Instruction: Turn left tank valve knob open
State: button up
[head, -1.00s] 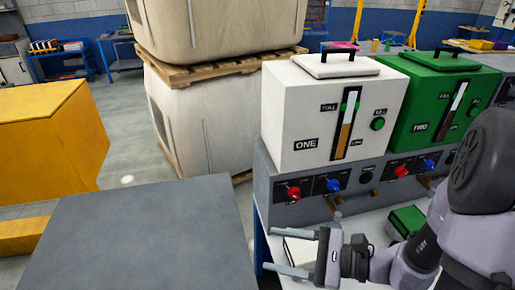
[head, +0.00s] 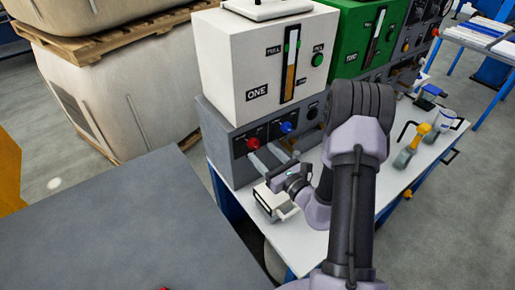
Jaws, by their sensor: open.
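The left tank is the white box marked ONE (head: 257,92), on a grey control panel (head: 222,150). Below it the panel carries a red knob (head: 253,143) and a blue knob (head: 285,127). Which one is the valve knob I cannot tell from the small labels. My gripper (head: 260,150) is open, its two light grey fingers pointing at the panel just below the red knob. The red knob shows just beyond the fingertips, near the gap between them. Whether they touch it or the panel I cannot tell. Nothing shows between the fingers.
The green tank (head: 362,38) stands right of the white one. A yellow-topped bottle (head: 412,142) and a cup (head: 444,121) stand farther right. A grey surface (head: 120,225) fills the lower left.

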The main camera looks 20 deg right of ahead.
aim_at(257, 148)
jog(key=shift+w+a, duration=0.2)
jog(key=shift+w, duration=0.75)
jog(key=shift+w+a, duration=0.2)
jog(key=shift+w, duration=0.7)
grip_shut()
jog(key=m+p, duration=0.2)
jog(key=m, duration=0.2)
jog(key=shift+r+p, duration=0.15)
jog(key=shift+p, duration=0.25)
jog(key=m+p, duration=0.2)
jog(key=m, duration=0.2)
jog(key=shift+m+p, duration=0.4)
jog(key=m+p, duration=0.2)
jog(key=m, duration=0.2)
jog(key=m+p, duration=0.2)
jog(key=m, duration=0.3)
jog(key=shift+f, duration=0.2)
